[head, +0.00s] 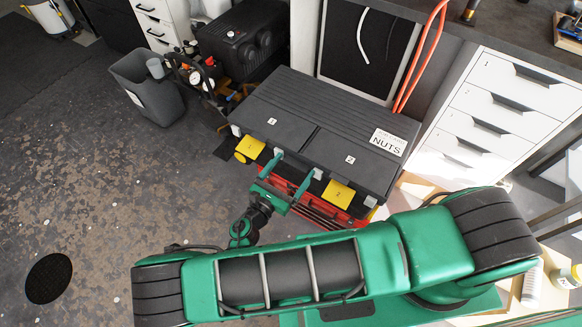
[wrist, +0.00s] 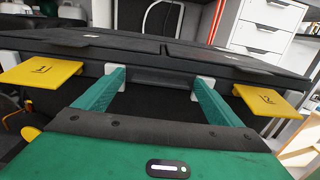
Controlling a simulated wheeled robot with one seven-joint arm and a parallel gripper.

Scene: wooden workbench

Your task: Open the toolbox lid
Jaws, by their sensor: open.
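The toolbox has a black ribbed lid (head: 320,112) with a white "NUTS" label, and the lid looks shut. Below its front edge is a red part (head: 330,208), mostly hidden by my arm. Two yellow latches, latch 1 (head: 250,148) and latch 2 (head: 338,193), sit on the front. In the wrist view, latch 1 (wrist: 40,75) and latch 2 (wrist: 268,98) stick out like flat plates. My gripper (head: 297,164) is at the front edge between them. In the wrist view, my gripper (wrist: 157,78) is open, its fingers apart with nothing between them. I cannot tell whether the tips touch the lid.
A black compressor (head: 243,38) stands behind the toolbox at left, with a grey bin (head: 150,88) beside it. A white drawer cabinet (head: 490,115) is at the right. An orange hose (head: 420,55) hangs behind the lid. The floor at left is mostly clear.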

